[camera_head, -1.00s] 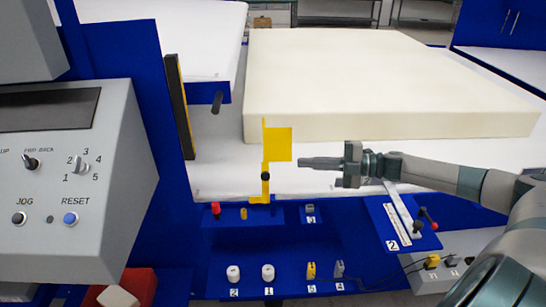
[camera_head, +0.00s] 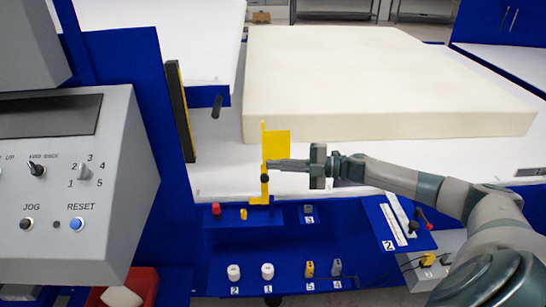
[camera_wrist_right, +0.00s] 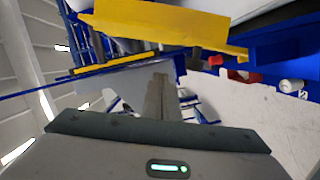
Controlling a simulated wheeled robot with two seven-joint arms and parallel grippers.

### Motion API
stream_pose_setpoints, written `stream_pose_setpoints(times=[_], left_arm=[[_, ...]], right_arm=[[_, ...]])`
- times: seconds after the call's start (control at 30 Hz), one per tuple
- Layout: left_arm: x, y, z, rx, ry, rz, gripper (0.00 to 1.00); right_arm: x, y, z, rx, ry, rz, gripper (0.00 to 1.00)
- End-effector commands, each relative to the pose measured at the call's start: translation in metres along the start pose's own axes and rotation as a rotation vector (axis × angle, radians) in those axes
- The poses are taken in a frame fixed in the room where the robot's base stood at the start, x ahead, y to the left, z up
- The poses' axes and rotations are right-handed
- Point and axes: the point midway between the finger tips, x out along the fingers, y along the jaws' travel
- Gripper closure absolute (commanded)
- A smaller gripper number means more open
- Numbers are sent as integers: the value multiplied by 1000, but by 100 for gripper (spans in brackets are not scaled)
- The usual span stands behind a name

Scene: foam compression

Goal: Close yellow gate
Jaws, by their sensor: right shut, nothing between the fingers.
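The yellow gate (camera_head: 277,144) stands upright on a yellow post at the front edge of the white table, its flat plate pointing to the right of the post. My right gripper (camera_head: 268,164) is shut, its fingers reaching left across the lower part of the plate, close to the post. Whether they touch the gate I cannot tell. In the right wrist view the yellow gate (camera_wrist_right: 165,20) spans the top, just beyond the shut fingertips (camera_wrist_right: 160,78). My left gripper is not in view.
A large cream foam block (camera_head: 380,85) lies on the white table behind the gate. A grey control panel (camera_head: 60,180) stands at the left. A blue panel (camera_head: 285,255) with several knobs and switches is below the gate. A lever with a scale (camera_head: 400,220) is at the right.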

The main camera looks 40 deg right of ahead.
Motion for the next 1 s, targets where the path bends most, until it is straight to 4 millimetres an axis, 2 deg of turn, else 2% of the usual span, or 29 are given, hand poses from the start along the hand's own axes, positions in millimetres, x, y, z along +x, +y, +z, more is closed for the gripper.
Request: stream_pose_setpoints(times=[0.07, 0.23, 0.47, 1.0], left_arm=[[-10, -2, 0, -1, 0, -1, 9], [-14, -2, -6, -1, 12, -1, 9], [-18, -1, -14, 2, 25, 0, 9], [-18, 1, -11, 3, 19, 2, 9]], right_arm=[[15, 5, -2, 0, 2, 3, 100], [16, 3, 20, 1, -3, 2, 100], [20, 1, 35, 0, -1, 1, 100], [20, 0, 39, 1, 0, 0, 100]])
